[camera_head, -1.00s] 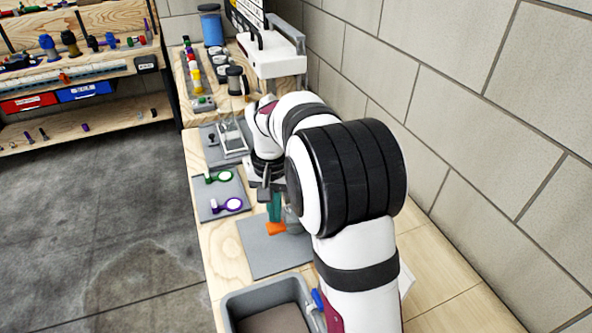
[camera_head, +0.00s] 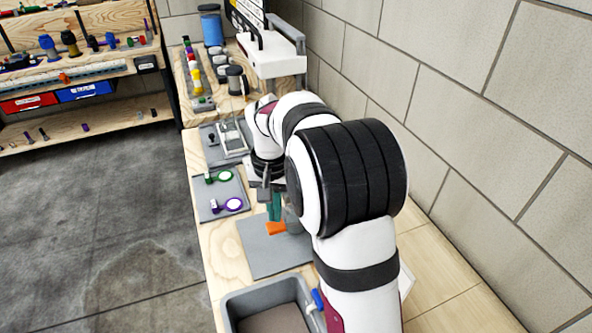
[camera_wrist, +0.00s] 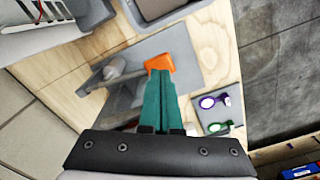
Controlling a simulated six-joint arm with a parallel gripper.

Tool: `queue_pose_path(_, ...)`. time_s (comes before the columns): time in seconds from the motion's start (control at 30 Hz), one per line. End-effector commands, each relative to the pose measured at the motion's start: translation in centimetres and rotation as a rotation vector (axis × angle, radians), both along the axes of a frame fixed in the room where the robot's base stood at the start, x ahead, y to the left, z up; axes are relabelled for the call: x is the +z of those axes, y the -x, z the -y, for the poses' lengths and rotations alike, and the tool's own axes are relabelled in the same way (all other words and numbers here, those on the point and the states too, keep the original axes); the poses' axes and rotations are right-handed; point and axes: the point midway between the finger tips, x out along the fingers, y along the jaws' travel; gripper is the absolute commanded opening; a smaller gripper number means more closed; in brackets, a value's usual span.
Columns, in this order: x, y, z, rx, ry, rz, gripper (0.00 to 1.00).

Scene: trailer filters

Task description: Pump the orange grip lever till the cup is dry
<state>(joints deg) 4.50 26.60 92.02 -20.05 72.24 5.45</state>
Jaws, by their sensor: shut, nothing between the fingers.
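The orange grip (camera_head: 276,229) shows on the grey mat (camera_head: 262,252) in the head view, with part of the pump behind my arm. In the wrist view the orange grip (camera_wrist: 160,63) sits at the end of a grey lever (camera_wrist: 125,77) that runs left to the grey pump body (camera_wrist: 98,78). My gripper (camera_wrist: 160,74) has teal fingers that are shut with nothing between them. The fingertips are at the orange grip and overlap its near edge; I cannot tell whether they touch it. I cannot make out the cup or any liquid in it.
A grey bin (camera_head: 266,300) stands at the near end of the bench. Purple (camera_head: 233,205) and green (camera_head: 224,176) ringed tools lie on a mat to the left. A block wall (camera_head: 480,130) borders the bench on the right.

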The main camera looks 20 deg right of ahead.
Motion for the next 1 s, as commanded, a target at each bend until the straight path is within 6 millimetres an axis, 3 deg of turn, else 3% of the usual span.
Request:
queue_pose_path(0.33, -0.2, 0.0, 0.0, 0.0, 0.0, 0.0, 0.0)
queue_pose_path(1.0, -4.2, 0.0, 0.0, 0.0, 0.0, -0.001, 0.0)
